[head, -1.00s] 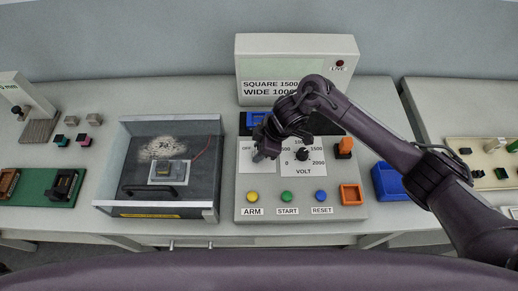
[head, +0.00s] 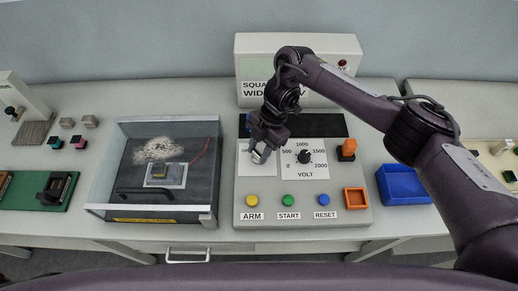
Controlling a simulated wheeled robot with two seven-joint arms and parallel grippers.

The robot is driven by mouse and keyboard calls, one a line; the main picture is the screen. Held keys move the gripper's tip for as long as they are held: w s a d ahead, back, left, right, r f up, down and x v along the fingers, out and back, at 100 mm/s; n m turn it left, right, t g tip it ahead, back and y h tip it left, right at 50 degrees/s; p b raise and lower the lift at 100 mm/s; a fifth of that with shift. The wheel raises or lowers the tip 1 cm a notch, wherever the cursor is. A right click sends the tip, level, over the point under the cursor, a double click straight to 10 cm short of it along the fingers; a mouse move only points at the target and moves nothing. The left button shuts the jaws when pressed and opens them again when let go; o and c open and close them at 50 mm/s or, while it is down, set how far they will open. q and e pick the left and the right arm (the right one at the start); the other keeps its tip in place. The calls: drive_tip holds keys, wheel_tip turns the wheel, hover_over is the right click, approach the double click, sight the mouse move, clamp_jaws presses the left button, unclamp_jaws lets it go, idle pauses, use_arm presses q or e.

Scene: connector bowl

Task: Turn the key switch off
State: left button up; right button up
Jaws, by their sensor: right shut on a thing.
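The key switch sits on the white OFF-marked plate (head: 244,168) at the upper left of the control panel (head: 300,215). My right gripper (head: 261,156) reaches down onto this plate from above and is shut, apparently on the key. The gripper hides the key and most of the plate's lettering, so I cannot tell which way the key points. My left gripper is not in view.
The VOLT dial (head: 304,157) is just right of the gripper. Yellow ARM (head: 252,200), green START (head: 288,200) and blue RESET (head: 322,199) buttons line the panel's front. A clear-lidded box (head: 165,212) stands left, a blue bin (head: 402,186) right.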

drive_tip(key=shift+w+n, duration=0.1)
drive_tip(key=shift+n, duration=0.4)
drive_tip(key=o, duration=1)
drive_tip(key=v, duration=0.7)
drive_tip(key=shift+w+r, duration=0.15)
drive_tip(key=shift+r, duration=0.2)
